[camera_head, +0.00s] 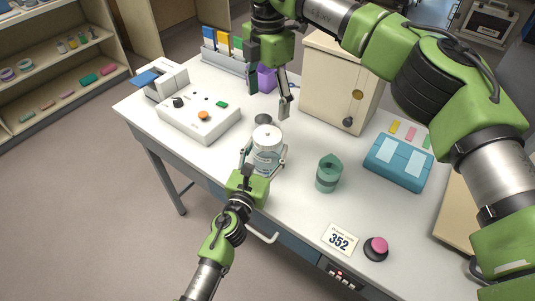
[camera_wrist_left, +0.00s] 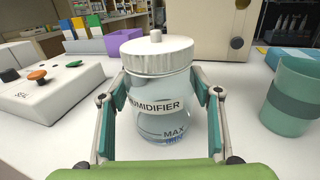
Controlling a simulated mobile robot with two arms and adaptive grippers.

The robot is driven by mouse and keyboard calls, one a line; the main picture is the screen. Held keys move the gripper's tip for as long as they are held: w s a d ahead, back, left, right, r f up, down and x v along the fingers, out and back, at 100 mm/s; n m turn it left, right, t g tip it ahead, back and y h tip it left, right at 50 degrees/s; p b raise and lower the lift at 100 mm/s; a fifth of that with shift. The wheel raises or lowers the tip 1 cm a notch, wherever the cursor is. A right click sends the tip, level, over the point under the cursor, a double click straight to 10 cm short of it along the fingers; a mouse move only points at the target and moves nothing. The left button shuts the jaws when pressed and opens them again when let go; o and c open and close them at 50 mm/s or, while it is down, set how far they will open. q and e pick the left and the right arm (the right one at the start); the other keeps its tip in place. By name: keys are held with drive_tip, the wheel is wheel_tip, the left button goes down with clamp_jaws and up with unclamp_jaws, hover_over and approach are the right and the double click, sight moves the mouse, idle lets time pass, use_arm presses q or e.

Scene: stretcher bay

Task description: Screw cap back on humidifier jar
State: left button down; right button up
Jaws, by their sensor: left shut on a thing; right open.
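The clear humidifier jar (camera_head: 267,158) stands upright on the table, with water low inside. In the left wrist view the jar (camera_wrist_left: 165,110) shows its label and MAX mark. The white ribbed cap (camera_head: 267,135) sits on top of the jar; in the left wrist view the cap (camera_wrist_left: 157,54) looks level. I cannot tell whether it is tightened. My left gripper (camera_head: 264,160) is shut around the jar's sides, with a finger on each side. My right gripper (camera_head: 270,97) is open above and behind the jar, apart from the cap.
A green cup (camera_head: 329,174) stands right of the jar. A white control box (camera_head: 198,117) is at the left. The table front is mostly clear.

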drive_tip(key=shift+r, duration=0.55)
use_arm(q)
drive_tip(key=c, duration=0.7)
unclamp_jaws()
drive_tip(key=shift+o, duration=0.2)
drive_tip(key=v, duration=1.2)
drive_tip(key=shift+a, duration=0.1)
use_arm(e)
drive_tip(key=shift+s+a+f, duration=0.1)
